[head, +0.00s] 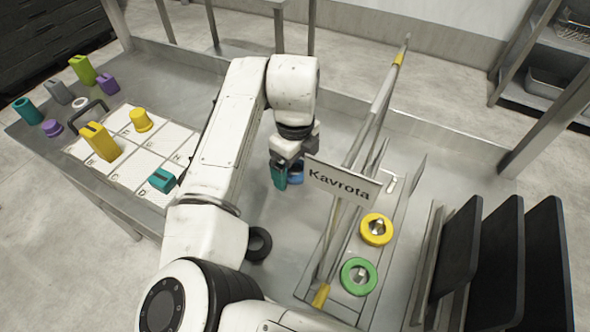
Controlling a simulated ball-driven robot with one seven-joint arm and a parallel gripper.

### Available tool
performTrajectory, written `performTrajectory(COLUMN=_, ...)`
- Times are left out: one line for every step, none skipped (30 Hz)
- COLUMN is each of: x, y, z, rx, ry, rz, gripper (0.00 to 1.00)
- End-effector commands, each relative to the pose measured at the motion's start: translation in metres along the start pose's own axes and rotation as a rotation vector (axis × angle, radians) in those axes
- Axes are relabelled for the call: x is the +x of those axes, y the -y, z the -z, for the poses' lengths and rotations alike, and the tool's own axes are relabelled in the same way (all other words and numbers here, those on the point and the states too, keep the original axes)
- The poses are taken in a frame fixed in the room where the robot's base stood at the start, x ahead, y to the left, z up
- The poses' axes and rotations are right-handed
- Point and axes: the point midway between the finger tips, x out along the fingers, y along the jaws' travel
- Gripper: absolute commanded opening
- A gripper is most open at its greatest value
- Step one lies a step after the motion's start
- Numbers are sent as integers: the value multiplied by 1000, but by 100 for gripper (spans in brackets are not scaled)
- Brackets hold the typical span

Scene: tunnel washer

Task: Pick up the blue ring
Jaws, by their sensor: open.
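The blue ring (297,173) is on the grey metal surface in the middle, just under and beside my gripper. It is partly hidden by my gripper and by the Kavrota sign. My gripper (287,172) points down at the ring and is open. A teal piece (278,174) shows at the gripper's left side; I cannot tell whether it is a fingertip or a separate object. Whether the fingers touch the ring cannot be seen.
The Kavrota sign (343,183) stands close right of my gripper. Yellow (376,230) and green (358,277) rings sit on pegs. A black ring (258,244) lies nearer. A gridded board (117,178) with coloured pieces lies left; dark upright panels (498,250) stand right.

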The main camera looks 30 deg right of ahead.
Motion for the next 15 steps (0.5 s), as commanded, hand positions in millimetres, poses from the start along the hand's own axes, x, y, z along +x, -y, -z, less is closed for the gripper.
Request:
performTrajectory(x=0, y=0, z=0, rx=0, ry=0, rz=0, gripper=94)
performTrajectory(x=0, y=0, z=0, rx=0, ry=0, rz=0, gripper=94)
performTrajectory(x=0, y=0, z=0, rx=0, ry=0, rz=0, gripper=94)
performTrajectory(x=0, y=0, z=0, rx=0, ry=0, rz=0, gripper=94)
performTrajectory(x=0, y=0, z=0, rx=0, ry=0, rz=0, gripper=94)
performTrajectory(x=0, y=0, z=0, rx=0, ry=0, rz=0, gripper=90)
performTrajectory(x=0, y=0, z=0, rx=0, ry=0, rz=0, gripper=87)
performTrajectory(x=0, y=0, z=0, rx=0, ry=0, rz=0, gripper=84)
performTrajectory(x=0, y=0, z=0, rx=0, ry=0, rz=0, gripper=80)
performTrajectory(x=0, y=0, z=0, rx=0, ry=0, rz=0, gripper=77)
performTrajectory(x=0, y=0, z=0, rx=0, ry=0, rz=0, gripper=74)
performTrajectory(x=0, y=0, z=0, rx=0, ry=0, rz=1, gripper=71)
performTrajectory(x=0, y=0, z=0, rx=0, ry=0, rz=1, gripper=68)
performTrajectory(x=0, y=0, z=0, rx=0, ry=0, rz=1, gripper=65)
performTrajectory(x=0, y=0, z=0, rx=0, ry=0, rz=1, gripper=61)
